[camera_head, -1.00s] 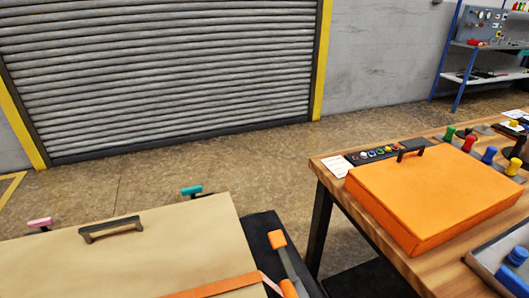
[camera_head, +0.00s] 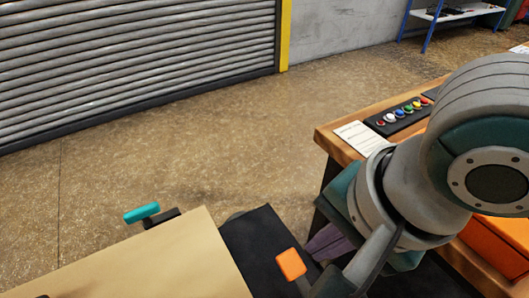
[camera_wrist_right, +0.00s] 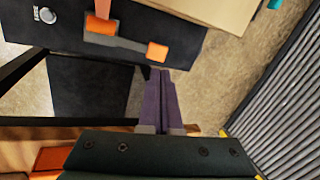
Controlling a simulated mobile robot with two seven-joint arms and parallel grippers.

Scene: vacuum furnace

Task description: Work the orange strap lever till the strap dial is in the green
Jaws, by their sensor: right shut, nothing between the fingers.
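The strap lever is a grey bar with an orange end knob (camera_head: 290,264), beside the tan case in the head view. The right wrist view shows the lever bar (camera_wrist_right: 128,43) with an orange block at each end, and an orange strap (camera_wrist_right: 105,8) running up from it. A small round dial (camera_wrist_right: 46,15) sits on the same black plate; its reading is too small to tell. My right gripper (camera_head: 320,245), with purple fingers, is shut and empty. Its fingertips (camera_wrist_right: 160,73) are close to the lever's orange knob; I cannot tell whether they touch. My left gripper is not in view.
The tan case (camera_head: 150,265) with a teal-handled clamp (camera_head: 142,212) lies left of the lever. A wooden bench (camera_head: 327,140) with a button strip (camera_head: 400,117) and an orange case (camera_head: 500,250) stands at right, partly behind my right arm. Floor beyond is clear.

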